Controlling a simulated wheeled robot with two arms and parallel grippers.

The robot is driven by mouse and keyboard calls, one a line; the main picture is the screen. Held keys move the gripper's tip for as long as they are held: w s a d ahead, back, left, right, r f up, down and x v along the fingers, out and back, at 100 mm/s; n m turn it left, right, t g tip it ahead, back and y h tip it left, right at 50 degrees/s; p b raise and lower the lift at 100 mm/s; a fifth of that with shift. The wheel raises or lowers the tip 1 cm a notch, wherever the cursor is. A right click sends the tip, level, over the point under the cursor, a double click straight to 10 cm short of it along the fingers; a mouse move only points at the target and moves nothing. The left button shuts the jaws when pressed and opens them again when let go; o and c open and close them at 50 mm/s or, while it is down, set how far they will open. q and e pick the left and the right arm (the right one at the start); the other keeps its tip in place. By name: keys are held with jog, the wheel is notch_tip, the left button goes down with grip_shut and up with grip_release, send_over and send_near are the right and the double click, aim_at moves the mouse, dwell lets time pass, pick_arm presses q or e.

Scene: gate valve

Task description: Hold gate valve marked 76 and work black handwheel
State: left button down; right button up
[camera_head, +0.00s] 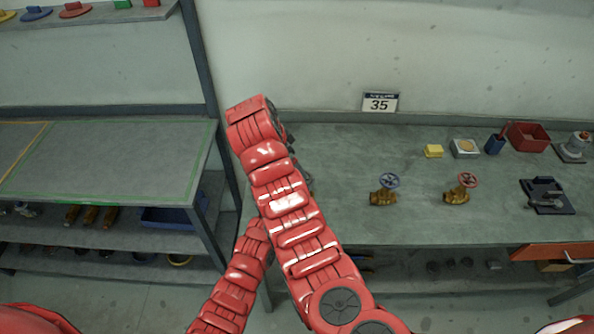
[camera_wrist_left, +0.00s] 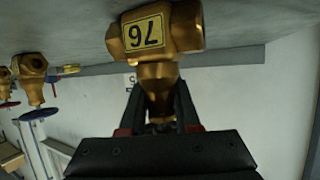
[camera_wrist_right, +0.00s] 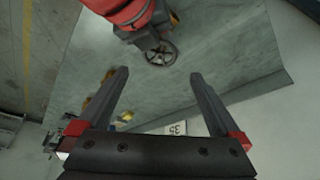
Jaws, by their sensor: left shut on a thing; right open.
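The brass gate valve with a yellow label reading 76 (camera_wrist_left: 146,32) is close up in the left wrist view. My left gripper (camera_wrist_left: 156,95) is shut on its narrowing neck. In the right wrist view a dark spoked handwheel (camera_wrist_right: 160,53) lies beyond the fingertips of my right gripper (camera_wrist_right: 159,74), which is open with nothing between its fingers. The handwheel is apart from those fingers and roughly centred ahead of them. One of my red arms reaches in just above it there. In the head view, my red arms hide this valve and both grippers.
On the grey workbench (camera_head: 330,150) stand two other brass valves, one with a blue handwheel (camera_head: 389,181) and one with a red handwheel (camera_head: 468,180). A yellow block (camera_head: 433,151), a red bin (camera_head: 528,136) and a dark fixture (camera_head: 547,196) are farther right. A sign reads 35 (camera_head: 380,103).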

jog(key=shift+v, duration=2.3)
